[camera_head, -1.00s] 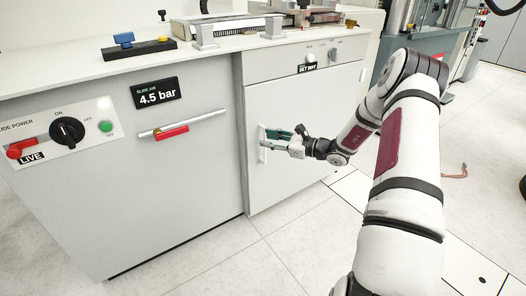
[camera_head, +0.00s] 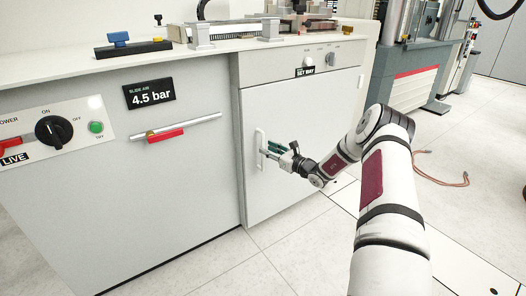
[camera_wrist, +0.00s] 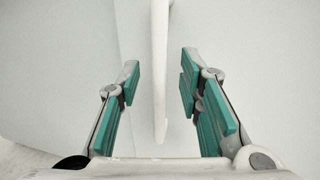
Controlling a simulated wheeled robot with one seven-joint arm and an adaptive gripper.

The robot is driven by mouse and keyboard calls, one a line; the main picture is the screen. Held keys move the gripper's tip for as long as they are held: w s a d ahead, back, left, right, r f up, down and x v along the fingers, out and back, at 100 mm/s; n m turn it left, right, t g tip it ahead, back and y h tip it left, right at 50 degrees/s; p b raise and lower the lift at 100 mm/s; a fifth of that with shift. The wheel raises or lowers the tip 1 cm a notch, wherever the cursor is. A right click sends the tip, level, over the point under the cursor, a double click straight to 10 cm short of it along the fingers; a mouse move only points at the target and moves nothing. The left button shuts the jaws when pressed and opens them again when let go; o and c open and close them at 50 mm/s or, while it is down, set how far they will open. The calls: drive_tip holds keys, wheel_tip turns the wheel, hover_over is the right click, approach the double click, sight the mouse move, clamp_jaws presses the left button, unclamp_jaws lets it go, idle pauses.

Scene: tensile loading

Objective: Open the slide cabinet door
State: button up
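The cabinet door at my gripper is a plain light-grey panel (camera_head: 300,115) below a "SET BAY" label, and it looks shut. Its white upright handle (camera_head: 261,150) is on the left side of the panel. My gripper (camera_head: 269,150) is at the handle, with green finger pads. In the wrist view the handle (camera_wrist: 160,70) runs between the two fingers, with a gap on each side. My gripper is open there and not clamped on the handle.
To the left, a wide grey front has a horizontal bar with a red piece (camera_head: 165,135), a "4.5 bar" display (camera_head: 150,94) and a power knob (camera_head: 50,131). A countertop (camera_head: 70,72) with fixtures runs above. A testing machine (camera_head: 405,75) stands at right. Floor in front is clear.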

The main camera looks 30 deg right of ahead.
drive_tip(key=shift+b+x, duration=0.45)
drive_tip(key=shift+x, duration=1.35)
clamp_jaws()
